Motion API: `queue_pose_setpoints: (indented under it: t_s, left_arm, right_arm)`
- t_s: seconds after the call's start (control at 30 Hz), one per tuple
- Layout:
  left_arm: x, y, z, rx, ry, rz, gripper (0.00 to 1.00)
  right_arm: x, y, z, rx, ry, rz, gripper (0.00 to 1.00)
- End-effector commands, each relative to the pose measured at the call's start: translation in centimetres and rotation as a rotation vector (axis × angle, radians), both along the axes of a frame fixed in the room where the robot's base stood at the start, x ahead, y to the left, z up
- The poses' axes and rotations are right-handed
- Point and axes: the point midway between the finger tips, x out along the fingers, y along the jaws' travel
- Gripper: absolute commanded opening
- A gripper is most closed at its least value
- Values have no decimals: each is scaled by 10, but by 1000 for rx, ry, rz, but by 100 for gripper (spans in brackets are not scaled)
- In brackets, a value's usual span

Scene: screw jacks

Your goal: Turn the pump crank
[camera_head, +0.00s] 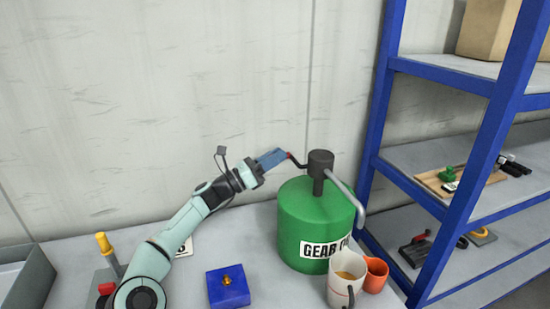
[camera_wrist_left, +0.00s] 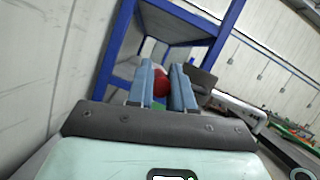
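The pump is a dark grey head (camera_head: 320,161) with a bent grey spout, standing on a green drum (camera_head: 306,222) labelled "GEAR O…", its end partly hidden. Its crank reaches left from the head to a red grip (camera_head: 290,156). My left gripper (camera_head: 281,154) comes from the left, its blue fingers at the red grip. In the left wrist view the red grip (camera_wrist_left: 161,84) fills the narrow gap between the two fingers (camera_wrist_left: 162,82), which look shut on it. The fingers hide part of the grip. My right gripper is not in view.
A white mug (camera_head: 342,282) and an orange cup (camera_head: 375,276) stand in front of the drum. A blue block (camera_head: 228,287) lies left of them. A blue shelf (camera_head: 383,90) stands close on the right. A grey bin (camera_head: 28,283) is at far left.

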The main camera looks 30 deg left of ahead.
Motion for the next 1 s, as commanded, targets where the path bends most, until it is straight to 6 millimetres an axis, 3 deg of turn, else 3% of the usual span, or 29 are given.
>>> queue_pose_setpoints:
  t_s: [0.37,1.0]
  left_arm:
    - [0,-1,-7,-61,52,0,0]
    - [-7,-11,-36,-400,324,-2,0]
  right_arm:
    - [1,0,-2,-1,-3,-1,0]
    - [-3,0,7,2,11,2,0]
